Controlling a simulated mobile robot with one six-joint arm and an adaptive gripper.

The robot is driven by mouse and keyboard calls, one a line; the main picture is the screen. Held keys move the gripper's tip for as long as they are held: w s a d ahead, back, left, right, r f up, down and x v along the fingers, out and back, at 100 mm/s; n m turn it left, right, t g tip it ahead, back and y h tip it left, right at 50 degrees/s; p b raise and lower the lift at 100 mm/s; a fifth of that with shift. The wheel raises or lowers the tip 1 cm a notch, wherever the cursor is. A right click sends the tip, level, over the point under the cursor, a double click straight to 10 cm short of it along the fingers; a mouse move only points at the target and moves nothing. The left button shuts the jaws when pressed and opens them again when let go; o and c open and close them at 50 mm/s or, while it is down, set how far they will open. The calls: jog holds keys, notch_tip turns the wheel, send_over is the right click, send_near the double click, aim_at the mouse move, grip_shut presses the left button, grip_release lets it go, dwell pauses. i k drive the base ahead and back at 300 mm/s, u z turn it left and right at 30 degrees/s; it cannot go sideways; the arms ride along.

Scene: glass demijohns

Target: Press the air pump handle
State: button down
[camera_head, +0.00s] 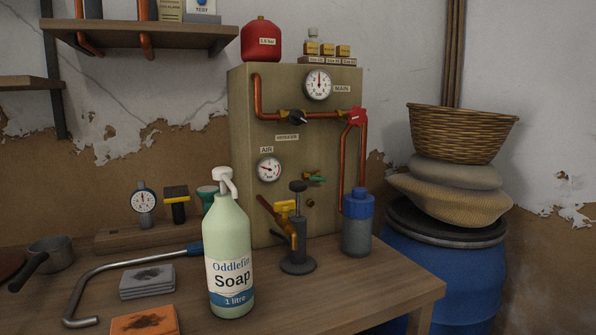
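A small dark hand pump (298,258) stands upright on the wooden table in front of the panel; it looks like the air pump. Its black round handle (298,186) sits on top of a thin rod, raised above the body. A yellow part and an orange-brown lever-like piece (276,218) are at its left side. The beige panel (242,160) behind it carries a gauge (269,169) labelled AIR and a gauge (319,85) labelled MAIN. My gripper is not in view.
A green soap bottle (229,245) stands in front, left of the pump. A blue-capped grey canister (357,230) stands close to its right. A bent metal tube (120,265) and sponge-like blocks (147,282) lie left. The table (340,285) is clear at front right.

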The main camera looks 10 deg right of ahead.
aim_at(297, 186)
jog(key=z, duration=0.55)
jog(key=k, duration=1.6)
jog(key=u, duration=0.35)
jog(key=i, duration=0.5)
jog(key=u, duration=0.05)
